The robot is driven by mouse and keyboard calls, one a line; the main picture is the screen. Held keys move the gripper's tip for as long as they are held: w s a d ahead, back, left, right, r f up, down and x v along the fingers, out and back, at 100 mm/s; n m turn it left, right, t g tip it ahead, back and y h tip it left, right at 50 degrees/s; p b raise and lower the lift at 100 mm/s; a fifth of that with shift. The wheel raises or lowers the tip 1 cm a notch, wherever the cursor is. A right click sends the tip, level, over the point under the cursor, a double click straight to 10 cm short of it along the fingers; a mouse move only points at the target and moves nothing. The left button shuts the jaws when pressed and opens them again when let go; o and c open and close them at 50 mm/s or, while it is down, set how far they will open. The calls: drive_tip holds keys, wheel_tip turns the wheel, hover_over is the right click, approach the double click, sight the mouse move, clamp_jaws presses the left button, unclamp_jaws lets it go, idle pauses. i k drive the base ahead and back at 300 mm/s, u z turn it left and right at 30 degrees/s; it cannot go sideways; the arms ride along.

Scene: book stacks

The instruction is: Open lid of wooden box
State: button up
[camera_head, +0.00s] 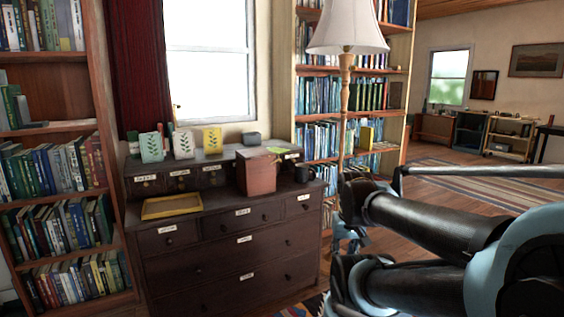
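The wooden box (261,174) is a small reddish-brown box on top of the dark dresser, near its right end. Its top looks flat and the lid appears closed. Any hinge or handle is too small to make out. My arm comes in from the right edge, with black links and pale blue joints, to the right of the dresser and apart from the box. I cannot pick out the fingers of my gripper in this view.
The dresser (240,245) also bears a yellow tray (171,206), several leaf-print cards, a dark mug (304,173) and a small grey container (252,139). A floor lamp (347,30) stands just right of the dresser. Bookshelves flank it. Open floor lies at the right.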

sight(248, 154)
drive_tip(key=z, duration=0.75)
drive_tip(key=k, duration=0.7)
drive_tip(key=u, duration=1.1)
drive_tip(key=i, duration=0.45)
